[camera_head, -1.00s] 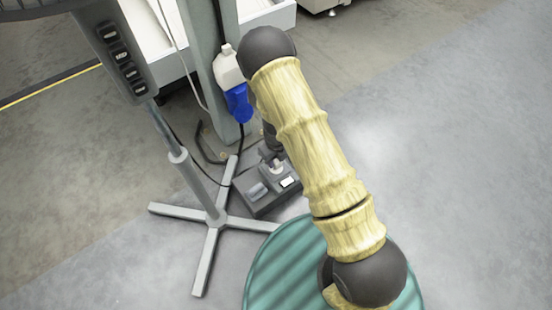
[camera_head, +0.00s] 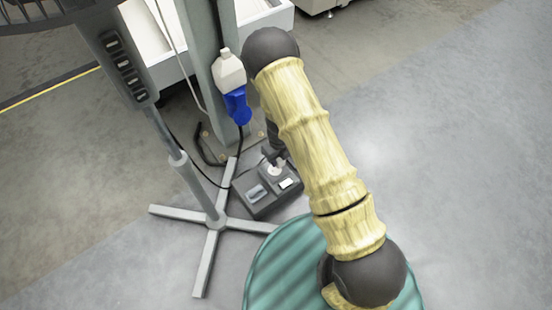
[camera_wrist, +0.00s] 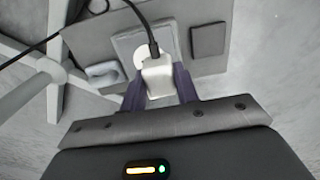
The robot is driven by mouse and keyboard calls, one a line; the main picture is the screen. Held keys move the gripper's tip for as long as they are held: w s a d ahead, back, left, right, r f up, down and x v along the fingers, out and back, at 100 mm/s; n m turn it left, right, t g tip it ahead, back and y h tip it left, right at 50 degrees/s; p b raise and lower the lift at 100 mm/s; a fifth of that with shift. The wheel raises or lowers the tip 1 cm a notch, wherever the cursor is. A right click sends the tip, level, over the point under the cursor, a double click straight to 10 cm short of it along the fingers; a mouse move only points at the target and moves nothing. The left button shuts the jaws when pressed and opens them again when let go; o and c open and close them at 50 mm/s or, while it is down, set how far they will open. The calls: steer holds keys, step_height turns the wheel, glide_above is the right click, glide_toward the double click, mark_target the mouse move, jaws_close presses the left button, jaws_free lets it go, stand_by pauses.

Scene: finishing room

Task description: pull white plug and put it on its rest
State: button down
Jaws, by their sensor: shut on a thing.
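My gripper (camera_wrist: 160,90) is shut on a white plug (camera_wrist: 158,78), with its dark fingers on either side. A black cable (camera_wrist: 150,38) runs from the plug toward the top of the wrist view. The plug is over a grey box (camera_wrist: 85,40); a pale round part (camera_wrist: 140,56) shows just behind it. I cannot tell whether the plug touches the box. In the head view, my gripper (camera_head: 272,152) and the white plug (camera_head: 276,169) are at the floor box (camera_head: 258,208), partly hidden by my arm.
A grey post (camera_head: 199,30) carries a white-and-blue connector (camera_head: 236,100) with a hanging cable. A fan stand with crossed feet (camera_head: 207,262) stands left of the box. A green ribbed round surface (camera_head: 280,270) is at the bottom. Open floor lies to the right.

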steer(key=shift+w+d+f+p, duration=0.15)
steer(key=shift+w+d+p, duration=0.1)
steer(key=shift+w+d, duration=0.75)
steer(key=shift+w+d+f+p, duration=0.25)
steer(key=shift+w+d, duration=0.2)
steer(key=shift+d, duration=0.95)
steer(key=shift+w+d+f+p, duration=0.1)
steer(key=shift+w+d+p, duration=0.2)
steer(key=shift+w+d, duration=0.7)
steer(key=shift+s+d, duration=0.2)
steer(key=shift+s, duration=0.05)
steer(key=shift+f, duration=0.2)
steer(key=shift+f+b, duration=1)
steer(key=shift+f, duration=1.15)
steer(key=c, duration=1)
jaws_free()
steer(key=shift+o, duration=0.2)
steer(key=shift+r, duration=0.1)
